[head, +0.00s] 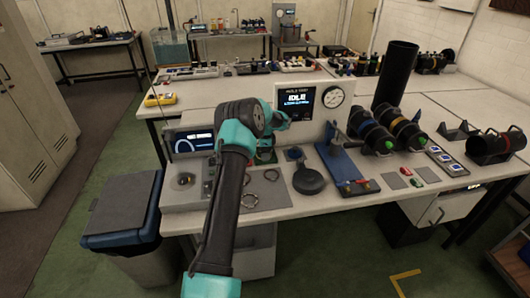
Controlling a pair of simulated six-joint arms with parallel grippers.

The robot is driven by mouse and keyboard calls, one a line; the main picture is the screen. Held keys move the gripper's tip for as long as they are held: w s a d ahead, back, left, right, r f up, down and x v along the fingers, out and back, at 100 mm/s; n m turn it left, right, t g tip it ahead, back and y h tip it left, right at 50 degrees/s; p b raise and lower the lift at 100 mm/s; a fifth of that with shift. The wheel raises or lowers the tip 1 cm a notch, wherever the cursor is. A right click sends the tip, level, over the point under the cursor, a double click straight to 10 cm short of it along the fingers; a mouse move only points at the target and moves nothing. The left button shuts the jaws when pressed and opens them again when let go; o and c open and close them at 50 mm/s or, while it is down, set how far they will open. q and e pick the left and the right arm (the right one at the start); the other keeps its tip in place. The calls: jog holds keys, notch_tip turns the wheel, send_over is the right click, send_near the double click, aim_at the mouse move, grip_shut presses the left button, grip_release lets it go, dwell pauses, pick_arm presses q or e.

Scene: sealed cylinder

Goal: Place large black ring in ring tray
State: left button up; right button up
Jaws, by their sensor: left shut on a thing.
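My left arm rises from the bottom of the head view, and its wrist hides most of my left gripper (283,119). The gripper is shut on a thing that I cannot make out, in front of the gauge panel. Thin dark rings lie on a light grey tray-like surface (262,186) at the front of the bench: one ring (250,201) near the front and another (271,175) behind it. I cannot tell which ring is the large black one. My right gripper is not in view.
A panel with an "IDLE" screen and a round gauge (334,97) stands behind the gripper. Right of the rings are a black round pan-like part (309,181), a blue stand (345,165), dark cylinders (375,137) and a tall black tube (396,75). A bin (127,222) stands left.

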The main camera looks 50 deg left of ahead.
pick_arm(q)
jog(key=shift+f, duration=0.1)
jog(key=o, duration=0.7)
notch_tip(320, 180, up, 12)
jog(key=shift+r, duration=0.1)
dwell(0.6)
